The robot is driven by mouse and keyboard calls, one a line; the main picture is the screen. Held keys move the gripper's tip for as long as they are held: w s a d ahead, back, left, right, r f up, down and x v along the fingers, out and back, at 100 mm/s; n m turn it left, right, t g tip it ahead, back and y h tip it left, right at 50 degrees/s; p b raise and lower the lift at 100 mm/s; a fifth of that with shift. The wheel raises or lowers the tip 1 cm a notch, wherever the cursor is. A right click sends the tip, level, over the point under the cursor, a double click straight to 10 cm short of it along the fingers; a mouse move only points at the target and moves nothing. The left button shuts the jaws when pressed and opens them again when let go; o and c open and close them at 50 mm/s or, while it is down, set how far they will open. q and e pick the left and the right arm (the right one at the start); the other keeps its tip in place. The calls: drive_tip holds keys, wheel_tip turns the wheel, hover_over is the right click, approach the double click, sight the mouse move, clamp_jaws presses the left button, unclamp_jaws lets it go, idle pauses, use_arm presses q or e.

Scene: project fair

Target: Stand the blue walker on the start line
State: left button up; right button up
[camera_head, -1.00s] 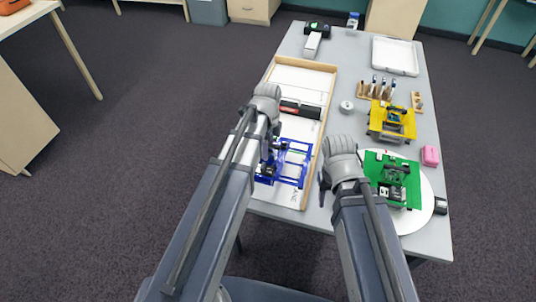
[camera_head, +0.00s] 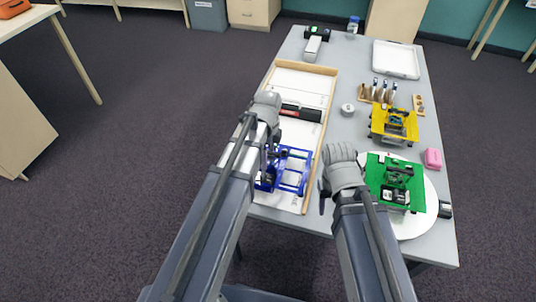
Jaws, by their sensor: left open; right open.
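The blue walker (camera_head: 293,169) stands at the near end of a wood-edged white track (camera_head: 307,79) on the grey table. My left arm hides part of its left side. Lines on the white surface near it are too small to read, and I cannot tell which is the start line. My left gripper (camera_head: 268,160) is open at the walker's left side; I cannot tell if it touches. My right gripper (camera_head: 323,198) is open and empty, just right of the track's near right edge, apart from the walker.
A green walker (camera_head: 412,176) is on a white round board (camera_head: 428,211) at the right. A yellow walker (camera_head: 402,124), a pink block (camera_head: 432,158), a tool rack (camera_head: 367,95) and a white tray (camera_head: 397,58) are further back. A dark red-marked bar (camera_head: 303,112) lies across the track.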

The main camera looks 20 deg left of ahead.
use_arm(q)
wheel_tip(320, 180, up, 12)
drive_tip(key=p, duration=1.2)
drive_tip(key=s+d+n+y, duration=0.1)
drive_tip(key=s+d+n, duration=0.9)
drive_tip(key=s+n, duration=0.4)
drive_tip(key=shift+s+d+r+n, duration=0.15)
drive_tip(key=shift+d+r+n, duration=0.05)
drive_tip(key=shift+d+n, duration=0.1)
use_arm(e)
wheel_tip(320, 180, up, 12)
drive_tip(key=shift+r, duration=0.1)
